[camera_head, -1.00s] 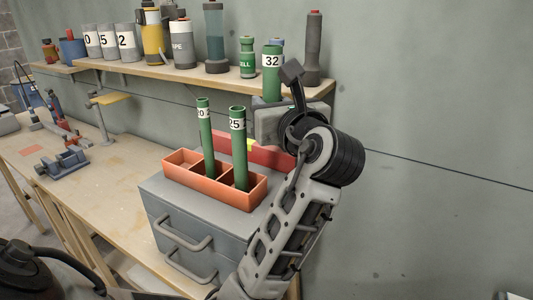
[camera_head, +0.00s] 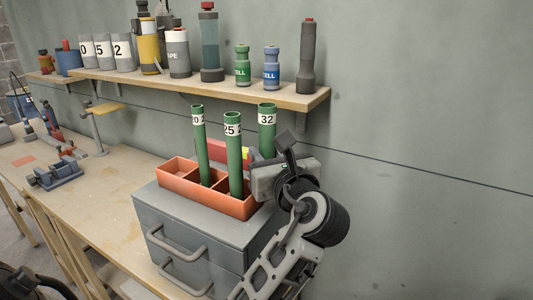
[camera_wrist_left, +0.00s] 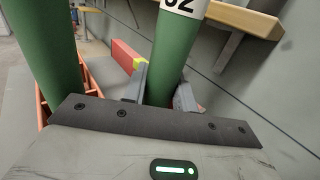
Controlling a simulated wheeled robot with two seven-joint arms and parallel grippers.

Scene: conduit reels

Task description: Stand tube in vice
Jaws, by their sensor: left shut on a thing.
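My left gripper (camera_head: 268,168) is shut on the green tube marked 32 (camera_head: 267,128), which stands about upright behind the right end of the orange tray (camera_head: 237,208). The tube's lower end is hidden in the head view, so I cannot tell whether it touches anything. In the left wrist view, the tube (camera_wrist_left: 178,45) is between the two fingers (camera_wrist_left: 160,88). Green tubes marked 20 (camera_head: 200,150) and 25 (camera_head: 234,160) stand in the tray. The blue-grey vice (camera_head: 55,174) sits on the bench at far left.
The tray rests on a grey drawer cabinet (camera_head: 160,212) on the wooden bench (camera_head: 100,215). A red and yellow thing (camera_head: 222,148) lies behind the tray. A shelf (camera_head: 200,88) with bottles and canisters runs above. Bench top between cabinet and vice is mostly clear.

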